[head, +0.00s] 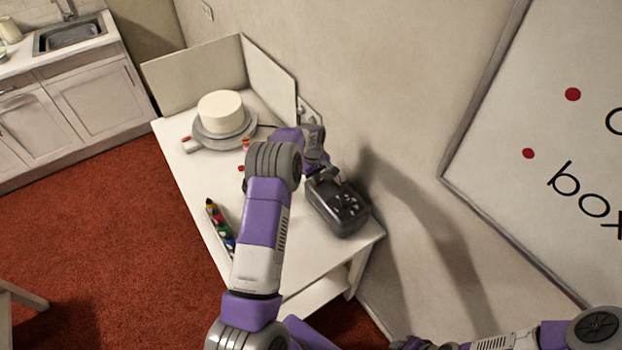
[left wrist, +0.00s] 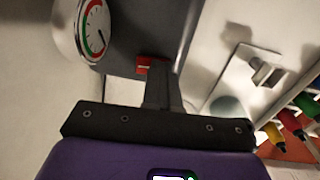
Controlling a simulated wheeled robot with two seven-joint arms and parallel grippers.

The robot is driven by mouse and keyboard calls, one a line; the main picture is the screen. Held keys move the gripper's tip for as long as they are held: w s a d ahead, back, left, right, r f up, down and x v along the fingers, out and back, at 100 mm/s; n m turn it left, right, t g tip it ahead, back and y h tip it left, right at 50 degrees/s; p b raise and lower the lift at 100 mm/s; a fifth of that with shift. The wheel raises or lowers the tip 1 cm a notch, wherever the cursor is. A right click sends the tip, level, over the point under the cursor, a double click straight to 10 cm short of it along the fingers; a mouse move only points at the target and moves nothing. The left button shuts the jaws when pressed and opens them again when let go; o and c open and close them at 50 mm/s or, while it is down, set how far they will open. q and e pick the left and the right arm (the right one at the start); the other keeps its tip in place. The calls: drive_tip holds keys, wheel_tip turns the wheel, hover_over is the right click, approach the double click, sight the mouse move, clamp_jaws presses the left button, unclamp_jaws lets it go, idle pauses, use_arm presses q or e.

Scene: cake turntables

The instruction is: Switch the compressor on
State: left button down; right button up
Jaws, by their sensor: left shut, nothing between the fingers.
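The compressor (head: 340,210) is a dark grey box on the right end of the white table, beside the wall. In the left wrist view its grey body (left wrist: 135,30) fills the top, with a small red switch (left wrist: 144,64) and a round gauge (left wrist: 95,30). My left gripper (head: 326,176) is at the compressor's far edge. In the wrist view its shut fingers (left wrist: 158,88) are empty, with their tips right at the red switch. I cannot tell whether they touch it or which way the switch is set. My right gripper (head: 412,343) shows only partly at the bottom edge.
A white cake (head: 221,111) stands on a grey turntable (head: 222,136) at the table's far end, between upright white panels (head: 195,77). A rack of coloured bottles (head: 220,226) lies along the table's left edge. The wall is close behind the compressor.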

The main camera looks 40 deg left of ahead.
use_arm(q)
drive_tip(key=shift+d+f, duration=0.1)
drive_tip(key=shift+f, duration=0.2)
drive_tip(key=shift+w+d+r, duration=0.1)
drive_tip(key=shift+w+r, duration=0.05)
drive_tip(key=shift+w, duration=0.15)
drive_tip(key=shift+w+d, duration=0.15)
drive_tip(key=shift+w, duration=0.15)
drive_tip(key=shift+r, duration=0.4)
drive_tip(key=r+p, duration=0.2)
drive_tip(key=r, duration=0.3)
drive_tip(key=shift+a, duration=0.2)
wheel_tip(320, 180, up, 9)
drive_tip(key=s, duration=0.1)
drive_tip(key=shift+a+f, duration=0.2)
drive_tip(key=shift+a, duration=0.05)
drive_tip(key=shift+s, duration=0.1)
